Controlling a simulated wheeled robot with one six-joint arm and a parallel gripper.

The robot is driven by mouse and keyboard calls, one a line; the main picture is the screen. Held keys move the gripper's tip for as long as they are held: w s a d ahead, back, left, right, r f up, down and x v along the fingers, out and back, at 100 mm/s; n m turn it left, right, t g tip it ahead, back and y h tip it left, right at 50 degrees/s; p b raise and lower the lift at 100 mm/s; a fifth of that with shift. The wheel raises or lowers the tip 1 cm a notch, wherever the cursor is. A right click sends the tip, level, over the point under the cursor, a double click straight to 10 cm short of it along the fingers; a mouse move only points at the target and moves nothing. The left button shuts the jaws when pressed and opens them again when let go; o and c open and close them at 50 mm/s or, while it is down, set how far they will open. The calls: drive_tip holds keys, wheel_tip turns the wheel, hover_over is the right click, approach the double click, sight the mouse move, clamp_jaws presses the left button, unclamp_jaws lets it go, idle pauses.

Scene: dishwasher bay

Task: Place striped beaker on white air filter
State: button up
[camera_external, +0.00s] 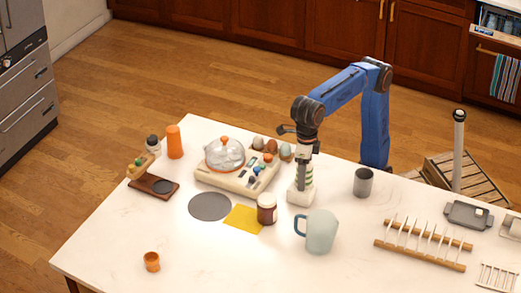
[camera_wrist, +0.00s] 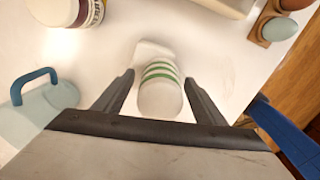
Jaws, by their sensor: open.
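The striped beaker (camera_wrist: 160,88) is white with green bands. In the wrist view it shows between my two open fingers, with a gap on each side. A white block, which looks like the white air filter (camera_wrist: 152,49), shows just past the beaker's far end. In the outside view the beaker (camera_external: 307,174) appears upright on the white air filter (camera_external: 299,196), though my gripper partly hides it. My gripper (camera_external: 305,158) points down directly over the beaker, open and holding nothing; the wrist view shows both fingers (camera_wrist: 159,78).
A grey cup (camera_external: 363,182) is to the right. The egg holder (camera_external: 272,148) and a cream appliance (camera_external: 225,178) are to the left. The front table middle is clear.

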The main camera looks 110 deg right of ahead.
wheel_tip(320, 180, up, 12)
drive_tip(key=shift+f, duration=0.1)
idle(0.4)
